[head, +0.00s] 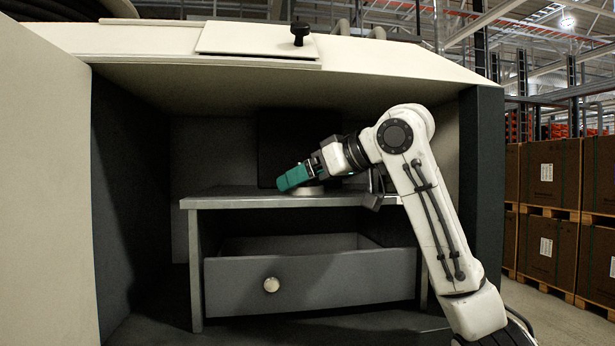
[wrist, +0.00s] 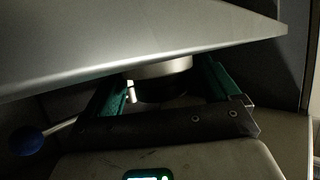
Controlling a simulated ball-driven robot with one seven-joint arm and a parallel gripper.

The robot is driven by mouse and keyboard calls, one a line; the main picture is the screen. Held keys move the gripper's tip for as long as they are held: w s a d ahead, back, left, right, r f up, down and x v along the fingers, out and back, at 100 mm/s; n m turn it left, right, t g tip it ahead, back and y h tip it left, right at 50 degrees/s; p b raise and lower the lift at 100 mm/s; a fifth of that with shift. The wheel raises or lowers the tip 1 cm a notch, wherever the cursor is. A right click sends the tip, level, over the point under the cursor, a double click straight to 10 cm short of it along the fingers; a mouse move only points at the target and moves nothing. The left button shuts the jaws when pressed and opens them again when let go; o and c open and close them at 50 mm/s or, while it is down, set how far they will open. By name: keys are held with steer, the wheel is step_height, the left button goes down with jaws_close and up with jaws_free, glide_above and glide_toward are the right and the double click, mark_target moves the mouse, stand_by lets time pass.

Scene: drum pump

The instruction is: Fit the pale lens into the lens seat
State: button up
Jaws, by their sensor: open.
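My gripper (head: 293,177), with teal fingers, is open and reaches left over the grey shelf top (head: 235,200) inside the cabinet. A pale round piece (head: 312,190) sits low on the shelf, partly behind the fingers. In the wrist view, my gripper (wrist: 166,76) has one teal finger on each side of a short pale round piece (wrist: 160,69) with a dark end. It lies against a broad grey surface. I cannot tell whether this piece is the lens or the seat, or whether the fingers touch it. No separate second piece can be made out.
A grey drawer (head: 330,280) with a pale knob (head: 271,286) is under the shelf. A pale door panel (head: 45,180) stands at the left, and the cabinet roof is above my arm. A blue ball on a rod (wrist: 26,140) shows in the wrist view.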

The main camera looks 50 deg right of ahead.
steer(key=shift+s+r, duration=0.15)
steer(key=shift+s, duration=0.2)
steer(key=b+v, duration=0.2)
steer(key=v, duration=0.8)
steer(key=shift+d+r, duration=0.2)
steer(key=shift+r, duration=0.05)
